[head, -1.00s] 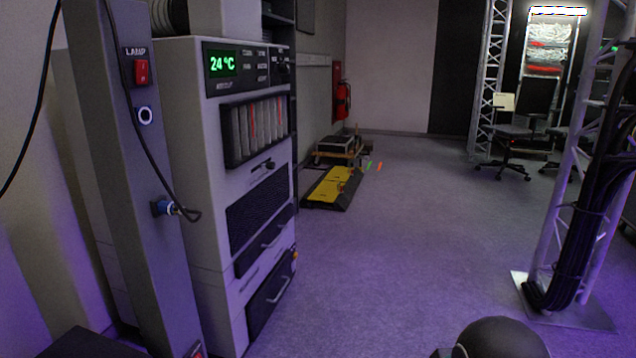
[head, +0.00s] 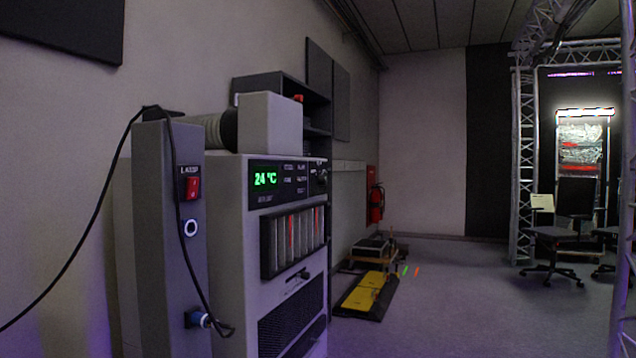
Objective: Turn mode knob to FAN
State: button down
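The mode knob (head: 320,177) is a small dark knob at the right end of the black control panel (head: 282,184), on the upper front of a grey air-conditioning cabinet (head: 232,250) in the head view. The panel is seen at a slant. Its green display (head: 265,179) reads 24 °C. The knob's labels and pointer are too small to read, so I cannot tell its setting. A slider lever (head: 298,277) sits below the louvre vent (head: 293,242). My gripper is not in view.
A grey post (head: 170,250) with a red lamp switch (head: 192,188) and a hanging black cable (head: 180,220) stands just left of the cabinet. A yellow-and-black ramp (head: 367,294) lies on the floor beyond. The floor (head: 450,310) right of the cabinet is open.

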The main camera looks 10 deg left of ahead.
aim_at(322, 180)
jog(key=z, duration=0.45)
jog(key=i, duration=2.3)
jog(key=u, duration=0.65)
